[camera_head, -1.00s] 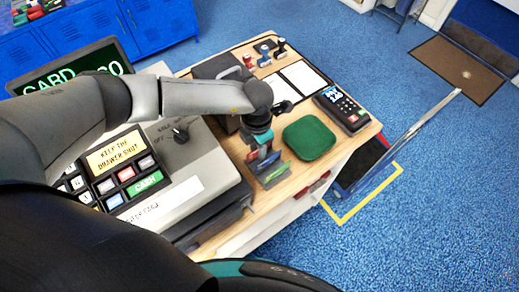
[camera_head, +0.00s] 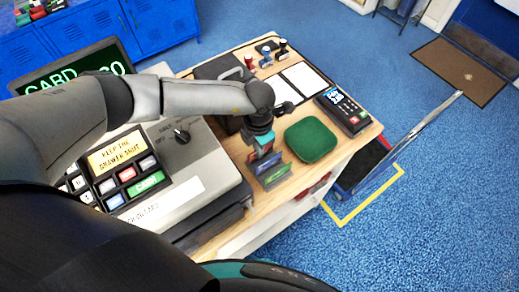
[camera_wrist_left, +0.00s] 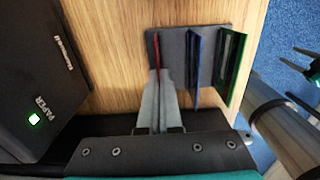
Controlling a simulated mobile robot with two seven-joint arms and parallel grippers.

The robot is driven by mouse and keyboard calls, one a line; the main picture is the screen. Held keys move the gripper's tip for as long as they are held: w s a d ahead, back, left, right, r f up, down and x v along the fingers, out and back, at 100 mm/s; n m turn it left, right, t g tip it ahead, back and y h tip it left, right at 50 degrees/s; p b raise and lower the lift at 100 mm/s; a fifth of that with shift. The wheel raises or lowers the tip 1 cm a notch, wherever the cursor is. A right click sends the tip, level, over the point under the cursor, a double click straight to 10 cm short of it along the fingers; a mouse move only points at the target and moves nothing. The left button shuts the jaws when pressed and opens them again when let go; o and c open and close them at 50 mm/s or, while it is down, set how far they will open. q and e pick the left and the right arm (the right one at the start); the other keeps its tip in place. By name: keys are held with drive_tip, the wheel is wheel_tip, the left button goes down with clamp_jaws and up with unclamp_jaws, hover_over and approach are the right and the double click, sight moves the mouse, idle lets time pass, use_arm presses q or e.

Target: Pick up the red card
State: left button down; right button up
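The red card (camera_wrist_left: 157,55) stands upright in the left slot of a grey card holder (camera_wrist_left: 176,50). A blue card (camera_wrist_left: 195,65) and a green card (camera_wrist_left: 230,68) stand to its right in the same holder. My left gripper (camera_wrist_left: 158,85) has its pale fingers on both sides of the red card, close against it, and looks shut on it. In the head view my left gripper (camera_head: 265,150) is over the holder, and the red card is mostly hidden there. At the right edge of the wrist view, my right gripper (camera_wrist_left: 308,64) shows partly, fingers apart and empty.
A green tray (camera_head: 310,139) lies right of the holder, and a card terminal (camera_head: 343,108) stands beyond it. The cash register (camera_head: 160,180) is close on the left. A dark printer box (camera_wrist_left: 45,70) stands left of the gripper. Stamps (camera_head: 265,55) are at the back.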

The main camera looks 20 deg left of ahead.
use_arm(q)
wheel_tip(320, 180, up, 20)
drive_tip(key=b, duration=0.1)
idle(0.5)
idle(0.5)
